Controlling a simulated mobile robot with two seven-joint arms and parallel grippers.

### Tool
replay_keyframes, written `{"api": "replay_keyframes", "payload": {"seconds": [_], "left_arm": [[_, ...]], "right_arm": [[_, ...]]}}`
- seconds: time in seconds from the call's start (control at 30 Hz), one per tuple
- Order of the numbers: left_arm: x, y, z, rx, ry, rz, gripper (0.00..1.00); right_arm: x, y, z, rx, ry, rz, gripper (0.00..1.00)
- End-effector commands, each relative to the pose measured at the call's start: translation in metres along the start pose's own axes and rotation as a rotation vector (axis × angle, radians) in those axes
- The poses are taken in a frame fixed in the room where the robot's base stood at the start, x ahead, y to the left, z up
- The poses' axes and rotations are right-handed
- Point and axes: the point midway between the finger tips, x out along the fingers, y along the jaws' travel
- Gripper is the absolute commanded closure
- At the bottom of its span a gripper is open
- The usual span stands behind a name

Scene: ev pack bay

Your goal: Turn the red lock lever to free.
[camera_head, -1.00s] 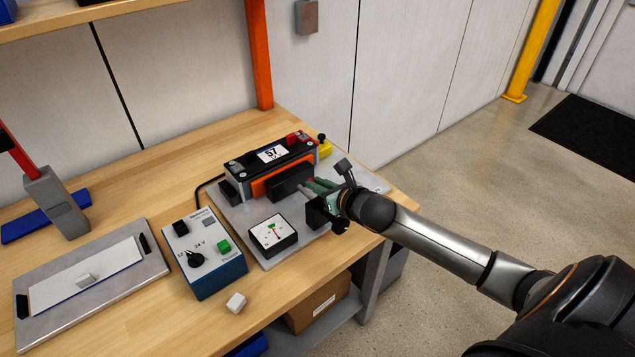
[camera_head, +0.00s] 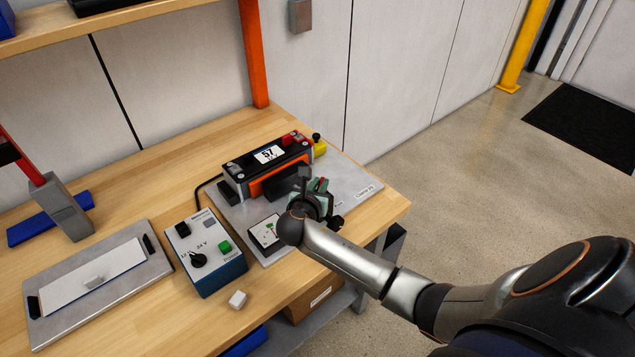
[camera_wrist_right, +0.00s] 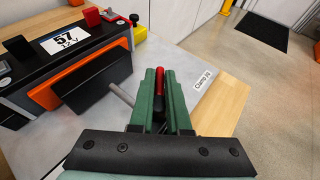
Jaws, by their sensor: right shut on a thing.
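The red lock lever (camera_wrist_right: 160,84) shows in the right wrist view between the green fingers of my right gripper (camera_wrist_right: 160,100). The fingers are shut on it, and its red tip sticks up between them. In the head view the lever's red tip (camera_head: 323,184) shows by my right gripper (camera_head: 312,196), over the grey clamp jig plate (camera_head: 358,188). A thin metal rod (camera_wrist_right: 122,95) runs from beside the fingers toward a black block (camera_wrist_right: 97,88) at the battery's front. The lever's base is hidden by the gripper. My left gripper is not in view.
The orange and black battery (camera_head: 268,160), marked 57, sits behind the gripper. A dial gauge (camera_head: 266,232) is close on the left, partly covered by my wrist. A blue control box (camera_head: 208,262) and a grey tray (camera_head: 60,322) stand farther left. The bench's right edge is near.

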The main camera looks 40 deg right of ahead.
Motion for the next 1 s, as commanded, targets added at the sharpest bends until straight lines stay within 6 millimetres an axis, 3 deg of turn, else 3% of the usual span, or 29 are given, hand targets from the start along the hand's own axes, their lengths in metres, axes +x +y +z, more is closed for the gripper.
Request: {"api": "replay_keyframes", "payload": {"seconds": [0.53, 1.0], "left_arm": [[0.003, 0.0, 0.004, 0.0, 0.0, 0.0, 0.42], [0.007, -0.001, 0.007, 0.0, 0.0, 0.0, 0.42]], "right_arm": [[-0.002, -0.007, -0.001, 0.179, 0.001, -0.435, 1.0], [-0.003, -0.011, -0.002, 0.245, 0.002, -0.592, 1.0]]}}
